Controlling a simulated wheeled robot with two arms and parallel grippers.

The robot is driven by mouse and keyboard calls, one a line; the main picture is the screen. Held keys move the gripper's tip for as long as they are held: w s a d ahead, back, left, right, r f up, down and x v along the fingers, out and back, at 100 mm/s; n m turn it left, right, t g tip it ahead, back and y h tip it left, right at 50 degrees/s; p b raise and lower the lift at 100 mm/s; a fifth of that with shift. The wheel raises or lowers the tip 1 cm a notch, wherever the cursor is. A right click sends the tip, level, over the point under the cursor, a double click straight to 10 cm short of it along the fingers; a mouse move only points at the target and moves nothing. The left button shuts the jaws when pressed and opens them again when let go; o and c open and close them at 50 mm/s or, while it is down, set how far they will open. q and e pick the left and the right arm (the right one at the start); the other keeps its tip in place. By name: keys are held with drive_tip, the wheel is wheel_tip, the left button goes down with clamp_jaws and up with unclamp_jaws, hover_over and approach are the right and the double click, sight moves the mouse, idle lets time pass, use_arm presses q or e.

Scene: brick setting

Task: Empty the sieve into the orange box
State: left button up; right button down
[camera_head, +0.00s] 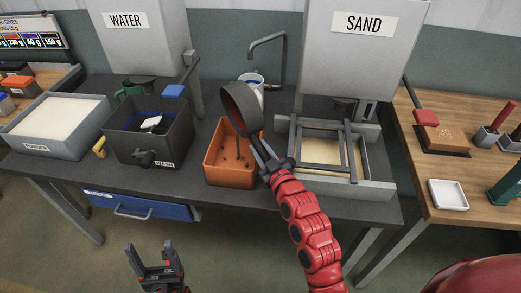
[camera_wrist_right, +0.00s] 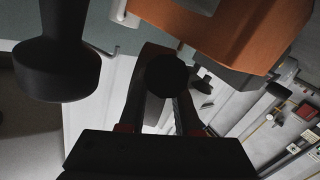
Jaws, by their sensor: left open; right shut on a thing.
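The sieve (camera_head: 242,108) is a dark round pan, tipped steeply on its side over the orange box (camera_head: 229,175). My right gripper (camera_head: 276,163) is shut on the sieve's handle, just right of the box. In the right wrist view, the gripper (camera_wrist_right: 160,105) is around the dark handle end (camera_wrist_right: 167,75), and the orange box (camera_wrist_right: 235,28) shows at the top. A few small dark bits lie in the box; whether anything is left in the sieve cannot be seen. My left gripper (camera_head: 155,265) is open and empty, low in front of the table.
The sand station's tray with a grey frame (camera_head: 375,187) stands close right of the right gripper. A black wash bin (camera_head: 175,150) and a pale powder-filled tray (camera_head: 40,148) stand left. A tap (camera_head: 284,65) and white cup are behind. A white dish (camera_head: 448,203) is on the wooden table.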

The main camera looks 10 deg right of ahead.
sight(256, 137)
drive_tip(key=shift+r, duration=0.3)
drive_tip(key=r+m+p, duration=0.1)
drive_tip(key=m+p, duration=0.1)
drive_tip(key=m, duration=0.1)
drive_tip(key=shift+r, duration=0.35)
drive_tip(key=shift+r+m+g+p, duration=0.3)
drive_tip(key=shift+r+m+p, duration=0.15)
drive_tip(key=shift+m, duration=0.85)
drive_tip(key=shift+m+p, duration=0.3)
drive_tip(key=shift+f, duration=0.1)
